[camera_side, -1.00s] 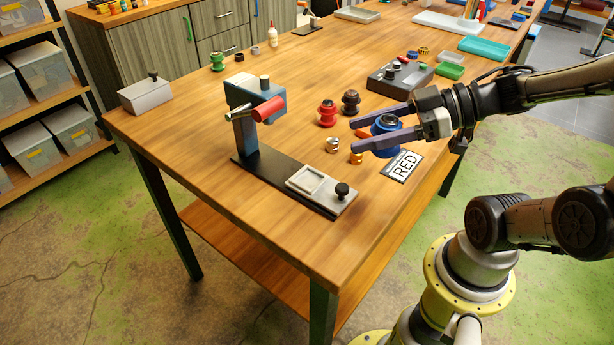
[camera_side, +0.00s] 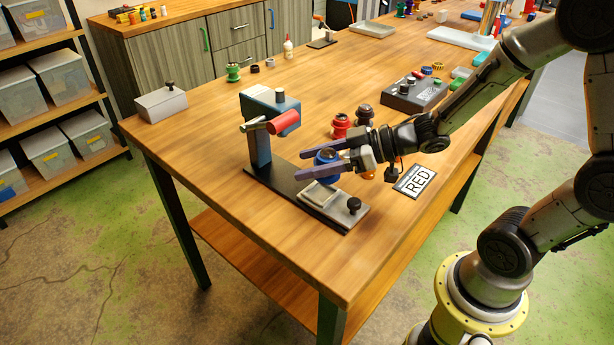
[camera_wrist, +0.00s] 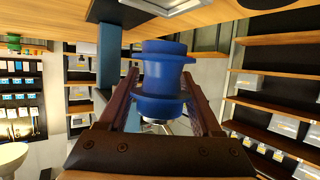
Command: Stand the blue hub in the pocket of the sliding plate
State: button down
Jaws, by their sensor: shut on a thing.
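The blue hub (camera_side: 327,157) is held between the two fingers of my gripper (camera_side: 313,167). It also shows in the wrist view (camera_wrist: 163,80), between both fingers (camera_wrist: 160,88). In the side view the hub is above the black base, just behind and above the pocket of the grey sliding plate (camera_side: 338,208), apart from it. The hub looks about upright. The plate's pocket is a shallow square recess that looks empty; part of the plate's frame shows at the top edge of the wrist view (camera_wrist: 163,8). A black knob (camera_side: 354,204) stands on the plate's near end.
A blue-grey press with a red handle (camera_side: 285,122) stands at the far end of the black base, close left of my fingers. A red hub (camera_side: 340,126) and a dark hub (camera_side: 365,114) stand behind my gripper. The front table area is clear.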

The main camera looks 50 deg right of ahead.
aim_at(307, 190)
jog(key=f, duration=0.1)
jog(key=w+f, duration=0.1)
jog(key=f, duration=0.1)
jog(key=shift+a+f, duration=0.1)
jog(key=shift+f, duration=0.5)
jog(key=shift+f, duration=0.2)
jog(key=shift+c, duration=0.4)
grip_release()
